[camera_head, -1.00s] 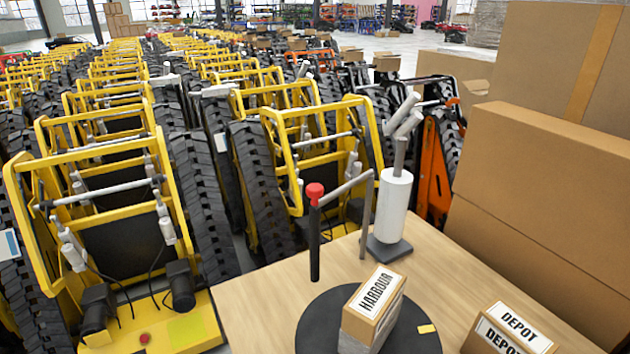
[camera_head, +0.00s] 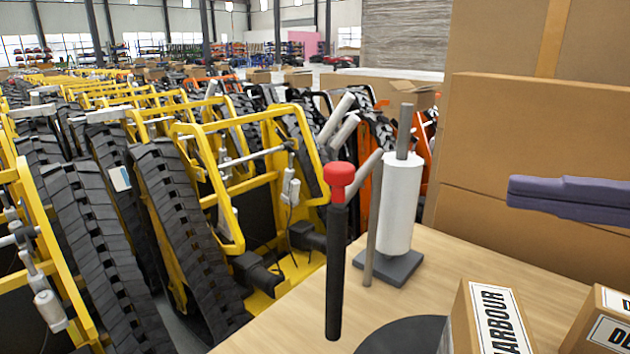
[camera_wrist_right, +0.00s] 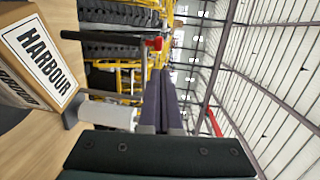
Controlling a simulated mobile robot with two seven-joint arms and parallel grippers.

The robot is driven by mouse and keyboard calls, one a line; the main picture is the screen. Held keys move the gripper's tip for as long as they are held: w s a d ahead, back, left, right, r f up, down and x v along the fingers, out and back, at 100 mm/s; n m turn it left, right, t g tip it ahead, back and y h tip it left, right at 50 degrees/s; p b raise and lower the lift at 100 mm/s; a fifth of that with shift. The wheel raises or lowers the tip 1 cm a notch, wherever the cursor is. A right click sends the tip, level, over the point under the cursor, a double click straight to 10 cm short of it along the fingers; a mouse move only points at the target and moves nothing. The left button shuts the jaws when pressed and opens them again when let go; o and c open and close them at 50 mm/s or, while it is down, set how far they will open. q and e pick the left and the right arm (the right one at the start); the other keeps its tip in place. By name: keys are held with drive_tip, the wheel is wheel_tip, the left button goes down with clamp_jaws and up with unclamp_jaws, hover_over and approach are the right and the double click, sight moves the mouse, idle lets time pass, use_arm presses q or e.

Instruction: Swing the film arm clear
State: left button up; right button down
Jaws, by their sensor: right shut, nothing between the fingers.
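The film arm is a grey bar (camera_head: 365,168) running from a thin grey post (camera_head: 372,225) to a black upright handle (camera_head: 336,270) with a red knob (camera_head: 339,174). The handle hangs over the table's edge side, near the dark round turntable (camera_head: 405,338). A white film roll (camera_head: 400,205) stands upright behind the post on a grey base. My right gripper (camera_head: 512,193) is shut and empty, in the air right of the roll and apart from the arm. In the right wrist view its purple fingers (camera_wrist_right: 160,75) point toward the red knob (camera_wrist_right: 155,43). My left gripper is out of view.
A HARBOUR carton (camera_head: 490,320) sits on the turntable, with a DEPOT carton (camera_head: 605,325) to its right. Large brown boxes (camera_head: 535,140) stack behind on the right. Rows of yellow tracked carriers (camera_head: 230,160) stand beyond the wooden table (camera_head: 290,325).

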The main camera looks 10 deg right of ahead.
drive_tip(key=p, duration=0.2)
approach(353, 174)
drive_tip(key=x, duration=0.6)
drive_tip(key=shift+w+a, duration=0.25)
drive_tip(key=shift+a, duration=0.05)
drive_tip(key=shift+w, duration=0.1)
